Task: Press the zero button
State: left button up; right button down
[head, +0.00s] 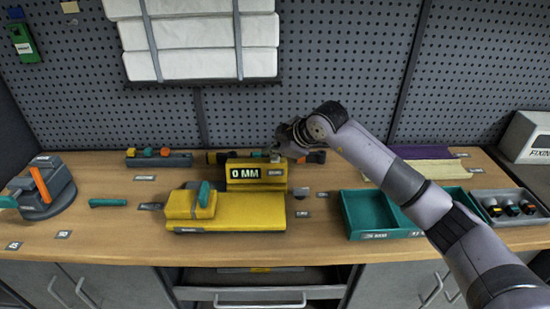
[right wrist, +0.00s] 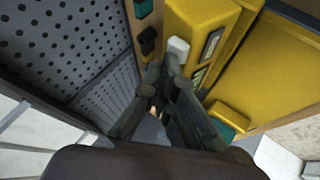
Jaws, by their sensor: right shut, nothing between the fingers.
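The yellow gauge (head: 190,214) lies on the workbench, with an upright display box (head: 256,173) reading "0 MM". A small pale button (right wrist: 178,48) sits on top of the display box in the right wrist view; I take it for the zero button. In the head view it shows as a small light spot (head: 275,157) just below my gripper. My right gripper (head: 281,150) is shut and empty. Its fingertips (right wrist: 165,68) are right beside the button; I cannot tell whether they touch it. My left gripper is not in view.
A teal tray (head: 356,214) stands right of the gauge, with a grey parts tray (head: 480,200) beyond. A rack with coloured knobs (head: 158,159) stands at the back left. A teal-handled tool (head: 108,202) lies left of the gauge. The pegboard (head: 340,60) closes the back.

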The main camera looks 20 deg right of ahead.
aim_at(273, 160)
jog(key=shift+f, duration=0.2)
dwell(0.3)
jog(key=shift+r+p, duration=0.5)
jog(key=shift+r, duration=0.45)
jog(key=shift+r, duration=0.1)
jog(key=shift+r+p, duration=1.5)
jog(key=shift+r, duration=1)
jog(key=shift+f, duration=0.1)
